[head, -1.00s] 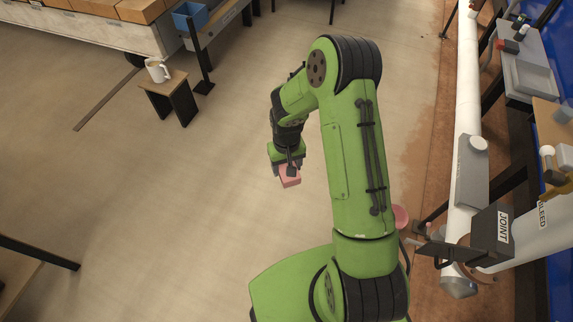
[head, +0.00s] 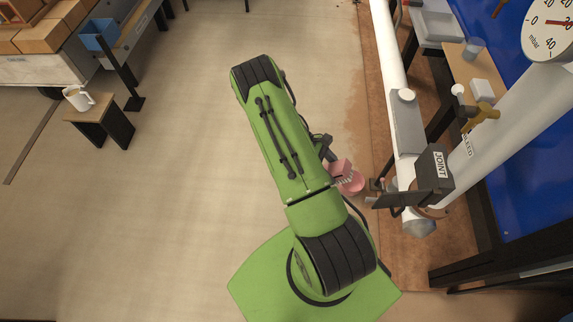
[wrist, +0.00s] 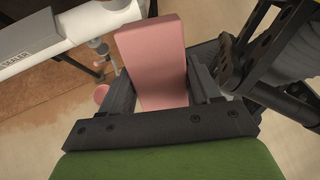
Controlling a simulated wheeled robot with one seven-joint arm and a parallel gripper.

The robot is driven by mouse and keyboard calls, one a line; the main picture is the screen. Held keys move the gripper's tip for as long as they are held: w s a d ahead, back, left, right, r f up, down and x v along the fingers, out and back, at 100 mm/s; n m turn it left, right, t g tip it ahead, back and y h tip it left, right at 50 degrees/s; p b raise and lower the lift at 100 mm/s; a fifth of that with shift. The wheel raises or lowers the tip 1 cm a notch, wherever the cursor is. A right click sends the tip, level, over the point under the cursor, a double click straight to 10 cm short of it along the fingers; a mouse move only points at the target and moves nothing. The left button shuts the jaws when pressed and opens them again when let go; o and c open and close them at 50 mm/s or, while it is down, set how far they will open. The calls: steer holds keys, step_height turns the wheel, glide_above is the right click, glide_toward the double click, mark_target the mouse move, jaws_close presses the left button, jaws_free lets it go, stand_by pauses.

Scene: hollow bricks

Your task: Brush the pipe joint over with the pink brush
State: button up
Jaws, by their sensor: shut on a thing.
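The pink brush (wrist: 152,60) is held between the two dark fingers of my gripper (wrist: 162,86) in the wrist view. In the head view the brush (head: 341,168) shows beside my green arm, which hides most of the gripper. The pipe joint (head: 432,211) lies to the right of the brush, at the lower end of the large white pipe. A dark box labelled JOINT (head: 434,168) covers part of it. The brush appears apart from the joint, with a gap between them in the head view.
A round pink thing (head: 352,184) sits right behind the brush; it also shows in the wrist view (wrist: 101,94). A thin white pipe (head: 389,50) with a grey plate (head: 408,128) runs above. A stool with a white mug (head: 78,97) stands left. The middle floor is clear.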

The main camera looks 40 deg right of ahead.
steer(key=s+d+r+n+h, duration=0.1)
steer(key=s+d+r+h, duration=0.1)
steer(key=s+d+r+n+g+h, duration=0.1)
steer(key=s+d+r+h, duration=0.1)
steer(key=d, duration=0.1)
steer(key=s+d+r+n+g+h, duration=0.1)
steer(key=s+d+r+h, duration=0.1)
steer(key=s+d, duration=0.1)
steer(key=shift+r+p, duration=0.3)
steer(key=shift+p, duration=0.1)
steer(key=s+d+r+n+g+h, duration=0.1)
steer(key=s+d+r+h, duration=0.2)
steer(key=d+r, duration=0.35)
step_height(320, 180, down, 13)
steer(key=a+b, duration=0.2)
steer(key=b, duration=0.7)
steer(key=shift+p+x, duration=0.3)
steer(key=shift+x, duration=2.75)
steer(key=shift+x, duration=0.95)
